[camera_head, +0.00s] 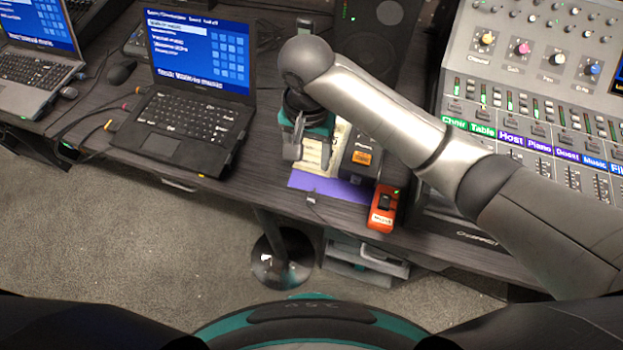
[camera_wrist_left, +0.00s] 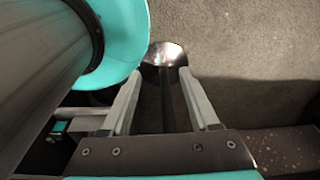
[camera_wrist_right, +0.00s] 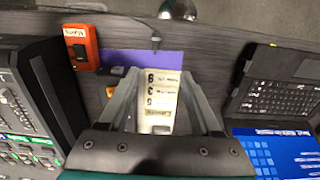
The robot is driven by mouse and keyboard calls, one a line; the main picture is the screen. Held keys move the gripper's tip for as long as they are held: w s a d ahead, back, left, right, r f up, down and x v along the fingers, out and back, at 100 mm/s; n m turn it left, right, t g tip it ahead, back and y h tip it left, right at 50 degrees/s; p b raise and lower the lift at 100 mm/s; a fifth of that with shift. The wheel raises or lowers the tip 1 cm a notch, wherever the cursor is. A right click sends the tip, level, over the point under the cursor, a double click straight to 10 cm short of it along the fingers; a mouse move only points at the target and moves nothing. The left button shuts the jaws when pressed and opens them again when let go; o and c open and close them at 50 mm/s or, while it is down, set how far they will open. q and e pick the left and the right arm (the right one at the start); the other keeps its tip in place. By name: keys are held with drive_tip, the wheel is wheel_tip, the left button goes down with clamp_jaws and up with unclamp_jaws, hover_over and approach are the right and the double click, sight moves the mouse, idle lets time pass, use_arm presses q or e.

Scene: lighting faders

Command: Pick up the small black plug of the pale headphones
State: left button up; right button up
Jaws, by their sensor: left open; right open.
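A small black plug (camera_head: 311,197) with a thin dark cord lies by the table's front edge, at the edge of a purple sheet (camera_head: 345,189). It also shows in the right wrist view (camera_wrist_right: 156,41), beyond the fingertips. The pale headphones cannot be made out. My right gripper (camera_head: 305,150) is open and empty above a cream labelled strip, farther from the front edge than the plug. In the right wrist view its fingers (camera_wrist_right: 160,76) are apart on either side of the strip. My left gripper (camera_wrist_left: 159,73) is open and empty above the floor, only in the left wrist view.
A black laptop (camera_head: 190,100) stands left of the right gripper. A black box with an orange label (camera_head: 362,160) and an orange-red box (camera_head: 382,212) lie right of the plug. A mixing console (camera_head: 470,85) fills the right. Cables lie left of the laptop.

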drive_tip(key=b, duration=0.2)
hover_over(313, 195)
wheel_tip(313, 195, down, 5)
drive_tip(key=f, duration=0.3)
drive_tip(key=shift+w+a+f, duration=0.15)
drive_tip(key=shift+a+f, duration=0.05)
drive_tip(key=shift+a, duration=0.2)
drive_tip(key=shift+f+b, duration=0.45)
drive_tip(key=shift+f, duration=0.4)
drive_tip(key=f, duration=0.1)
drive_tip(key=f+b, duration=0.1)
drive_tip(key=f, duration=0.1)
drive_tip(key=f+b, duration=0.1)
drive_tip(key=shift+s+d+f, duration=0.2)
drive_tip(key=shift+d+f, duration=0.05)
drive_tip(key=shift+d, duration=0.1)
drive_tip(key=shift+f, duration=0.2)
use_arm(q)
drive_tip(key=s+f, duration=0.4)
drive_tip(key=f, duration=0.1)
drive_tip(key=shift+f+g, duration=0.15)
drive_tip(key=shift+g, duration=0.25)
drive_tip(key=shift+s, duration=0.15)
use_arm(e)
drive_tip(key=shift+c, duration=0.2)
clamp_jaws()
